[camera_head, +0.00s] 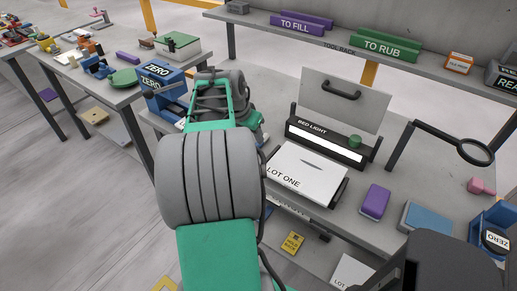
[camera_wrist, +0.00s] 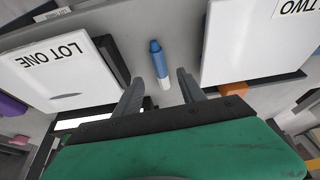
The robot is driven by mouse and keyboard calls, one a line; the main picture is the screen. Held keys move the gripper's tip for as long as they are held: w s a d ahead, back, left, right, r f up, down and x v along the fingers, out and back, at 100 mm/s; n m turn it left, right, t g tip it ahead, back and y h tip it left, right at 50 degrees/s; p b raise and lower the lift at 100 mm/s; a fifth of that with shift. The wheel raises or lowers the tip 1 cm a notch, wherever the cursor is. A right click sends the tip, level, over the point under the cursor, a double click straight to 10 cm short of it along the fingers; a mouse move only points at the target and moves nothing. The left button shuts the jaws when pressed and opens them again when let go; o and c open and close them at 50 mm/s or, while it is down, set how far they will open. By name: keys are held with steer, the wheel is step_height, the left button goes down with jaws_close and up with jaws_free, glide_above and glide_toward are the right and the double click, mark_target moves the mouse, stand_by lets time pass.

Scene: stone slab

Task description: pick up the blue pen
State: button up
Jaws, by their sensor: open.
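The blue pen (camera_wrist: 158,62) shows in the wrist view as a short blue stick with a white lower part. It lies on the grey slab between two white-topped trays. My gripper (camera_wrist: 158,85) is open, with one finger on each side of the pen's lower end in the picture. I cannot tell how far above the pen the fingers are, and nothing is held. In the head view my arm hides the gripper and the pen.
The LOT ONE tray (camera_wrist: 62,60) is left of the pen and the LOT TWO tray (camera_wrist: 255,45) right of it; LOT ONE also shows in the head view (camera_head: 305,172). A bed light (camera_head: 325,140) stands behind it. A purple block (camera_head: 375,201) and magnifier (camera_head: 473,151) are to the right.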

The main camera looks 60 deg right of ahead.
steer(key=x, duration=0.3)
steer(key=d+p+x, duration=0.1)
steer(key=x, duration=0.3)
steer(key=shift+s+d, duration=0.15)
steer(key=shift+c, duration=0.4)
jaws_close()
